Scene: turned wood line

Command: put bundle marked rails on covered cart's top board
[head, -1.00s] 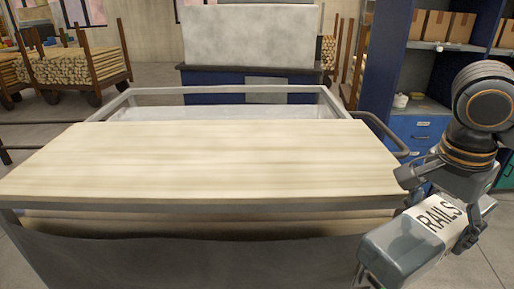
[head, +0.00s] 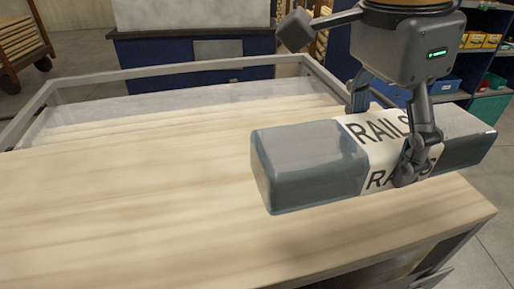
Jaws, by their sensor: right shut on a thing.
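The bundle marked RAILS (head: 310,165) is a long grey wrapped block with a white lettered band. My right gripper (head: 390,150) is shut on it around the band, from above. The bundle is over the right part of the cart's pale wooden top board (head: 130,215); I cannot tell whether its underside touches the board. Its right end reaches toward the board's right edge. My left gripper is not in view.
The cart's grey metal frame (head: 180,67) rises behind the board. The left and front of the board are clear. Shelves with boxes (head: 480,40) stand at the back right, and a cart with wood (head: 22,35) at the back left.

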